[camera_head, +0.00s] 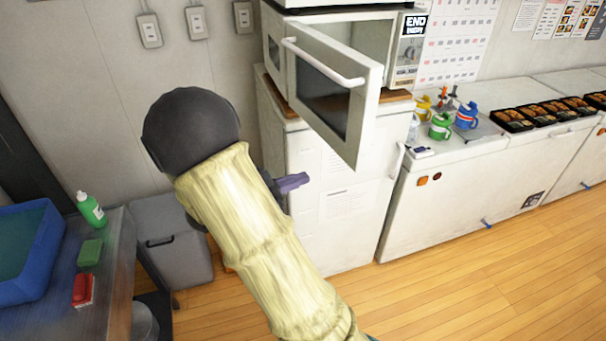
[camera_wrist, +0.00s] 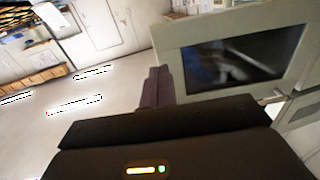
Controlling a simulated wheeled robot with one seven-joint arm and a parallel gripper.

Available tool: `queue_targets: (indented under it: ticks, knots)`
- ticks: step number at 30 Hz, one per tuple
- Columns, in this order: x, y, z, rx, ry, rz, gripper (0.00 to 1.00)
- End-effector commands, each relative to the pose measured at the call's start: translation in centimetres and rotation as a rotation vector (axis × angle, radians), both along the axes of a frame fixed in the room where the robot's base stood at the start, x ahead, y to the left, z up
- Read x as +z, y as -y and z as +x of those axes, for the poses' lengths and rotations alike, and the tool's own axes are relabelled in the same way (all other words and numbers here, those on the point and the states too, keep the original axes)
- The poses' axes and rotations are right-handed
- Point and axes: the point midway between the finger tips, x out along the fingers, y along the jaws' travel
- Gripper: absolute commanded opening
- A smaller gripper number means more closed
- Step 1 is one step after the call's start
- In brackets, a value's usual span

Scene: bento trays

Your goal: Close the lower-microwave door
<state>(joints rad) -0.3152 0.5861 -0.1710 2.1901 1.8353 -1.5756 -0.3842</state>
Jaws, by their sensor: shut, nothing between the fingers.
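The lower microwave (camera_head: 375,38) stands on a white cabinet, its white door (camera_head: 360,125) swung wide open toward me. The door has a dark window and a white bar handle (camera_head: 325,63). The door also shows at the upper right of the wrist view (camera_wrist: 172,38). My gripper (camera_head: 298,181) has purple fingers, which are together and empty. In the head view it is in front of the cabinet, below and left of the door's lower corner. In the wrist view the fingers (camera_wrist: 157,86) are by the door's left edge; I cannot tell if they touch it.
The white cabinet (camera_head: 345,170) carries the microwave, and another appliance (camera_head: 340,3) is above. White chest units (camera_head: 455,205) with bento trays (camera_head: 512,120) and bottles run to the right. A table (camera_head: 112,260) with a blue bin (camera_head: 38,265) is at the left. The wood floor (camera_head: 430,290) is clear.

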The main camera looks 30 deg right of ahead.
Motion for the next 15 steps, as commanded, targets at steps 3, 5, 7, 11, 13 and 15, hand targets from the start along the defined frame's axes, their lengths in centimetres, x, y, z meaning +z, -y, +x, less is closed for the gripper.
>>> queue_targets:
  ticks: [3, 5, 7, 11, 13, 15]
  knots:
    - [0.4, 2.1, -0.2, -0.005, -0.002, -0.002, 0.0]
    - [0.3, 3.2, -0.3, -0.004, -0.003, 0.0, 0.0]
    - [0.4, 4.5, -0.4, -0.005, -0.002, -0.001, 0.0]
    - [0.4, 6.7, -0.6, -0.003, -0.002, -0.001, 0.0]
    - [0.4, 8.0, -0.7, -0.004, -0.002, -0.001, 0.0]
    - [0.5, 9.2, -0.8, -0.004, -0.003, 0.0, 0.0]
